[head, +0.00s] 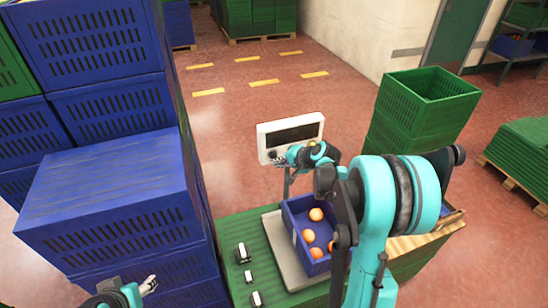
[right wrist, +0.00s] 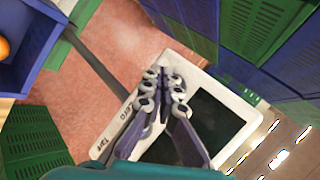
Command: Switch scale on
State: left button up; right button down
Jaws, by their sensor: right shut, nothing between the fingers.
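The scale's white display unit (head: 262,141) stands on a post behind the platform, its dark screen (head: 294,134) facing me. The unit also shows in the right wrist view (right wrist: 238,100), with lettering along one edge. My right gripper (head: 277,158) is shut and empty at the lower left of the display front; the right wrist view shows its fingers (right wrist: 164,70) together over the unit's white face. Whether the tips touch it I cannot tell. The fingers hide any button there. My left gripper (head: 149,284) shows only partly at the bottom left.
A blue crate (head: 289,222) with several oranges (head: 316,214) sits on the scale platform (head: 275,238). Small black-and-white items (head: 242,253) lie on the green surface to its left. Tall blue crate stacks (head: 110,190) stand at left, green crates (head: 415,115) at right.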

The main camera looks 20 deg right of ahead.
jog(key=shift+w, duration=0.15)
dwell(0.4)
jog(key=shift+w, duration=0.3)
jog(key=shift+w, duration=0.55)
dwell(0.7)
jog(key=shift+s, duration=1.05)
jog(key=s, duration=0.5)
jog(key=shift+a, duration=0.15)
dwell(0.7)
